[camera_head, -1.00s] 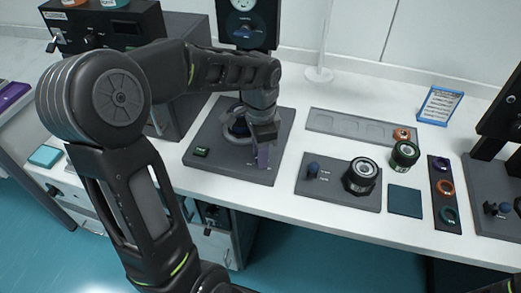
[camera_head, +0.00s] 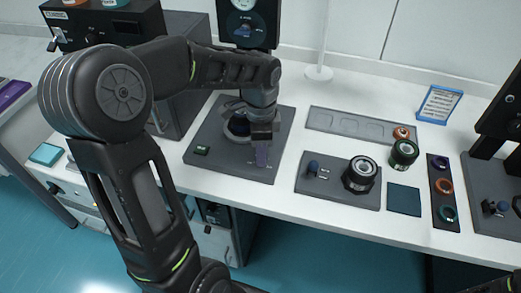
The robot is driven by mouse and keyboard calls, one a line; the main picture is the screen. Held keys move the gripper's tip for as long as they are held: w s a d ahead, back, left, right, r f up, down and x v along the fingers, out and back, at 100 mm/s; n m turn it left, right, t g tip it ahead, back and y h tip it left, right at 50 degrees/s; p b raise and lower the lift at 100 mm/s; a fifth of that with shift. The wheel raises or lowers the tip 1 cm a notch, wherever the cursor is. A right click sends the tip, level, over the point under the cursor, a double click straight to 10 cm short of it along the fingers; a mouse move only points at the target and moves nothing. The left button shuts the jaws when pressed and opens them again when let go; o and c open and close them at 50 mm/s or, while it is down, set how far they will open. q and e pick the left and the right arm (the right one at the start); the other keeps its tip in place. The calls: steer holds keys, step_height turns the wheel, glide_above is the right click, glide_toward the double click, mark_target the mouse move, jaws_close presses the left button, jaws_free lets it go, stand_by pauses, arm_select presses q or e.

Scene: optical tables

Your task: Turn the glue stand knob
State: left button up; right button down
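My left gripper (camera_head: 262,146) points down over the grey base plate (camera_head: 222,158) of a stand at the middle of the table. A round dark part (camera_head: 238,127) sits on this plate, just left of the gripper and partly hidden by my wrist. A purplish piece (camera_head: 262,156) shows right under the gripper; I cannot tell whether it is held. The finger gap is hidden. I cannot tell which part is the glue stand knob.
A dark lens-like cylinder (camera_head: 360,174) stands beside the blue knob. A green-ringed cylinder (camera_head: 403,153), a shallow tray (camera_head: 345,124) and a rack of coloured rings (camera_head: 443,188) lie farther right. A dark box (camera_head: 187,80) is behind my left arm. The front table strip is mostly clear.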

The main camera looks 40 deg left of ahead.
arm_select(q)
steer(key=o, duration=0.3)
step_height(320, 180, up, 8)
steer(key=shift+f, duration=0.1)
stand_by(0.6)
